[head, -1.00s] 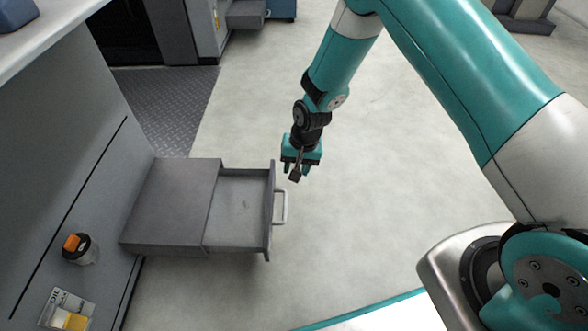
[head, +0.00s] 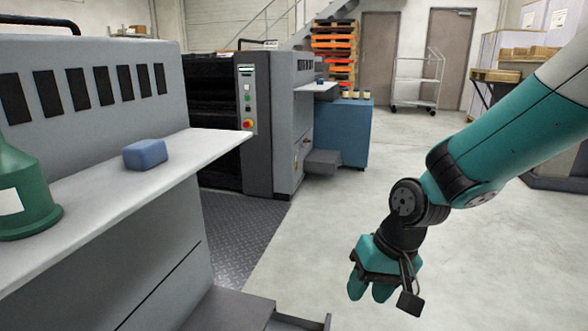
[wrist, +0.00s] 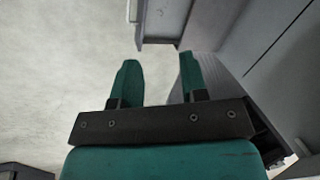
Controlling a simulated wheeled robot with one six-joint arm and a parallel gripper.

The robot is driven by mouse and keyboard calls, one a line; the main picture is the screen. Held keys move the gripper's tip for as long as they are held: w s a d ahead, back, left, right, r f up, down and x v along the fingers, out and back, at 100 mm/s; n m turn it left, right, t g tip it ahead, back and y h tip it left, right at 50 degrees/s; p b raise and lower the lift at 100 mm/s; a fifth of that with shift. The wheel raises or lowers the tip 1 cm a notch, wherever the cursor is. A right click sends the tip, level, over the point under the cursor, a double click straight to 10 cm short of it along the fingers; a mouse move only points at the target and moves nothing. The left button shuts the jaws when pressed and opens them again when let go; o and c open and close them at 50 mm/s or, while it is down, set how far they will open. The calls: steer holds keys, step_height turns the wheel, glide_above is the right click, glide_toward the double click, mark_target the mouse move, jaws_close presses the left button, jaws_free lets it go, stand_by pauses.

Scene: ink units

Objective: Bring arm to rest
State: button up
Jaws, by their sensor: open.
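My teal arm comes in from the right in the head view. My gripper (head: 372,290) points down over the pale floor, to the right of the open drawer, whose top edge (head: 318,322) shows at the bottom of the picture. In the wrist view my gripper (wrist: 160,80) has its two teal fingers apart with nothing between them. The grey drawer front (wrist: 163,22) shows ahead of the fingers there, apart from them.
A grey shelf (head: 100,195) at left holds a blue block (head: 146,154) and a green bottle (head: 22,195). A grey machine (head: 285,120) and a blue cabinet (head: 342,130) stand behind. A cart (head: 416,82) is at the back. The floor (head: 330,215) in the middle is clear.

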steer(key=s+d+r+n+p, duration=0.1)
steer(key=s+r+n, duration=0.2)
steer(key=s+r, duration=0.5)
steer(key=s+d+r+n, duration=0.1)
steer(key=s+r+n, duration=0.3)
steer(key=s, duration=0.6)
step_height(320, 180, up, 38)
steer(key=m+p, duration=0.1)
steer(key=p, duration=3.6)
steer(key=shift+r+y+p, duration=0.2)
steer(key=shift+y+p, duration=0.15)
steer(key=shift+y, duration=0.05)
